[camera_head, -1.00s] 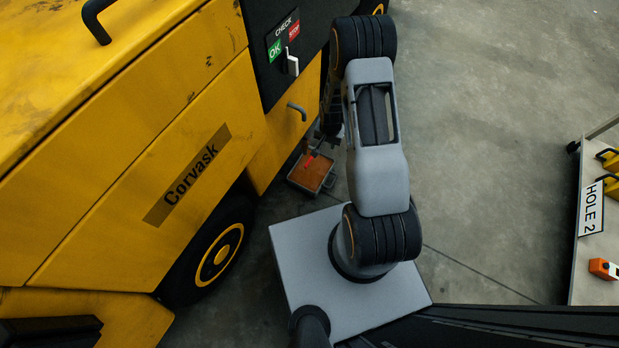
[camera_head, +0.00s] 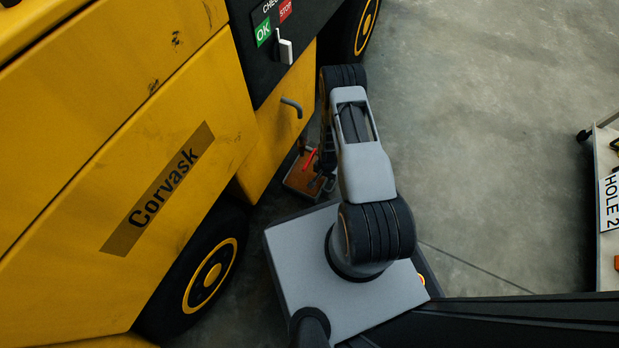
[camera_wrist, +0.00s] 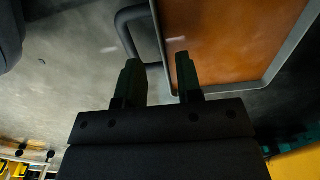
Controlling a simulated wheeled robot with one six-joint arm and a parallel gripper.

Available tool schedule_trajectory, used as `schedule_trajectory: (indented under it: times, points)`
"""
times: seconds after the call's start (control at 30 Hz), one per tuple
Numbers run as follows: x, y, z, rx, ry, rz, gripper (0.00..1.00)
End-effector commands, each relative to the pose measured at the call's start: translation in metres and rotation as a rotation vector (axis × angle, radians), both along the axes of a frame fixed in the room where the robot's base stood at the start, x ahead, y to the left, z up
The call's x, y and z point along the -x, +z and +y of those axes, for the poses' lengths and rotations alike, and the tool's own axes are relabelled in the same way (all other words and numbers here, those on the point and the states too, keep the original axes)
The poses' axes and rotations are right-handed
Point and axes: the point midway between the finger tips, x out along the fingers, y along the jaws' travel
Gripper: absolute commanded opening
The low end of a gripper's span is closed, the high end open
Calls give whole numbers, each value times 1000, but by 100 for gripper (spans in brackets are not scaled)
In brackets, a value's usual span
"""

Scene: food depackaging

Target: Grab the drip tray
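The drip tray is a shallow grey-rimmed tray with an orange-brown inside. In the head view the tray (camera_head: 303,179) is on the floor beside the yellow machine, partly hidden by my arm. In the wrist view its rim (camera_wrist: 286,60) and orange inside fill the upper right. A dark bar handle (camera_wrist: 124,32) sticks out from its left side. My gripper (camera_wrist: 160,74) is open and empty. Its right finger overlaps the tray's near corner, and its left finger is outside, close to the handle. I cannot tell whether either finger touches.
The yellow machine (camera_head: 170,110) with black wheels (camera_head: 207,275) stands close on the left. A bent grey handle (camera_head: 292,105) sticks out above the tray. A trolley with a HOLE 2 sign (camera_head: 610,203) stands at the right. The floor between is clear.

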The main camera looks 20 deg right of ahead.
Motion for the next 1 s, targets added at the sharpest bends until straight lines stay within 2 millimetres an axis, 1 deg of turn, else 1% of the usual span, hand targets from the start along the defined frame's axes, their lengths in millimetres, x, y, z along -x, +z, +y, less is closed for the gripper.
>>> schedule_trajectory:
  times: [0.17,0.3,0.4,0.67,1.0]
  points:
    - [-2,-20,-1,0,1,1,33]
    - [-5,-39,-3,1,3,1,33]
    - [-4,-49,-3,1,3,2,33]
    - [-5,-49,-3,1,2,1,33]
    - [-5,-49,-3,1,2,1,0]
